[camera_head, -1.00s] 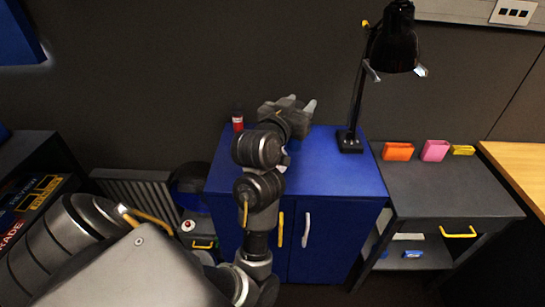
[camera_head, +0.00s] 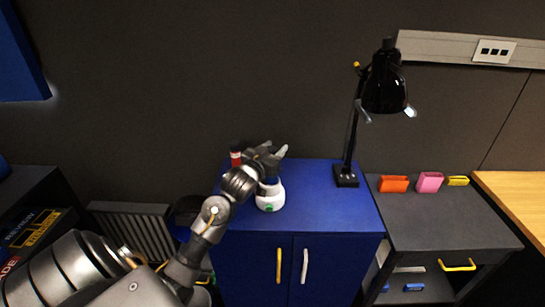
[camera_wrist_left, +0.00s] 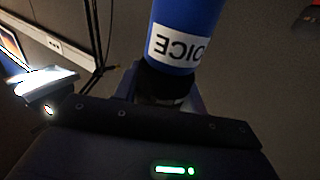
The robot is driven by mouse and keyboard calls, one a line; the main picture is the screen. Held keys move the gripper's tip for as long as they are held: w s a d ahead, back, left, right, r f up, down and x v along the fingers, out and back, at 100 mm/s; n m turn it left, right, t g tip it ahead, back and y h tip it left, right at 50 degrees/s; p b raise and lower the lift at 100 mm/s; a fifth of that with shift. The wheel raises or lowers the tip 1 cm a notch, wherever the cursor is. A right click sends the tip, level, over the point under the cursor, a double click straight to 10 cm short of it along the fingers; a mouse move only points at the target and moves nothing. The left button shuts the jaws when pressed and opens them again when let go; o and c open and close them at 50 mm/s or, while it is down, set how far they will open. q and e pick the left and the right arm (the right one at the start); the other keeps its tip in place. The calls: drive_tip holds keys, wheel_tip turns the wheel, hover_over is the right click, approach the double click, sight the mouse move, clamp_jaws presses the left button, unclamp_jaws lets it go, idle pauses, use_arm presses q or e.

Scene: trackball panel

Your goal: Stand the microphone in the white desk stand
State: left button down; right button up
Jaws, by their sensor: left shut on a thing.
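The microphone (camera_wrist_left: 185,35) shows in the left wrist view as a blue cylinder with a white label reading "VOICE" upside down and a dark part below it. My left gripper (camera_head: 275,152) is shut on it. In the head view the gripper is above the blue cabinet top, and my arm and gripper hide most of the microphone. I cannot tell whether the microphone touches the stand. My right gripper is out of view.
A red-and-white bottle (camera_head: 236,156) stands behind the gripper, to the left. A black desk lamp (camera_head: 384,88) stands at the cabinet's back right. The blue cabinet top (camera_head: 325,208) is clear right of the stand. Orange (camera_head: 393,184) and pink (camera_head: 430,182) holders sit on the grey table.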

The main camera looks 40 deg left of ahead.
use_arm(q)
drive_tip(key=shift+w+a+f, duration=0.1)
drive_tip(key=shift+a+f, duration=0.2)
wheel_tip(320, 180, down, 3)
drive_tip(key=shift+w+a+p, duration=0.1)
drive_tip(key=shift+a+p, duration=0.05)
drive_tip(key=shift+p, duration=0.4)
drive_tip(key=shift+f, duration=0.4)
drive_tip(key=c, duration=0.8)
unclamp_jaws()
drive_tip(key=shift+s+d+b, duration=0.35)
drive_tip(key=shift+s+b, duration=0.05)
drive_tip(key=shift+s, duration=1.6)
drive_tip(key=shift+s+d+b, duration=0.35)
drive_tip(key=shift+s+d, duration=0.05)
drive_tip(key=shift+s, duration=1.55)
drive_tip(key=shift+s+d+b, duration=0.35)
drive_tip(key=shift+s+b, duration=0.05)
drive_tip(key=shift+s, duration=1.6)
